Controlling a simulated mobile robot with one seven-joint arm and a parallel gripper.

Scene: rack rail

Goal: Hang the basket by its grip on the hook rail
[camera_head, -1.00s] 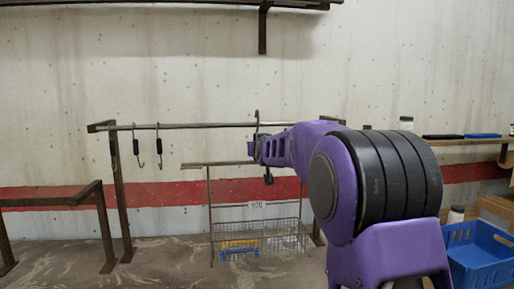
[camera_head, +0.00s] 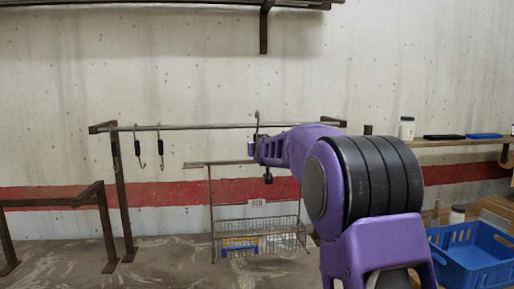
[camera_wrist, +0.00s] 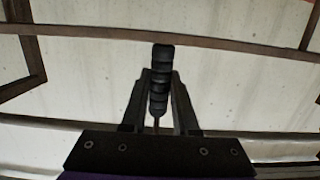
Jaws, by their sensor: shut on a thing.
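The wire basket (camera_head: 262,236) hangs upright below my gripper in the head view, with a small numbered tag (camera_head: 258,202) and blue and yellow items inside. A thin hook (camera_head: 257,119) rises above my gripper to the height of the hook rail (camera_head: 205,127). I cannot tell whether it is over the rail or in front of it. My gripper (camera_head: 262,151) is just below the rail, partly hidden by its own wrist. In the wrist view, my gripper (camera_wrist: 160,95) is shut on the black ribbed grip (camera_wrist: 161,75), between both fingers.
Two dark-gripped hooks (camera_head: 138,147) (camera_head: 159,147) hang from the rail's left part. A low brown frame (camera_head: 60,201) stands at left. A shelf with a white bottle (camera_head: 407,128) is at right, above a blue crate (camera_head: 478,256). A bracketed shelf (camera_head: 180,4) is overhead.

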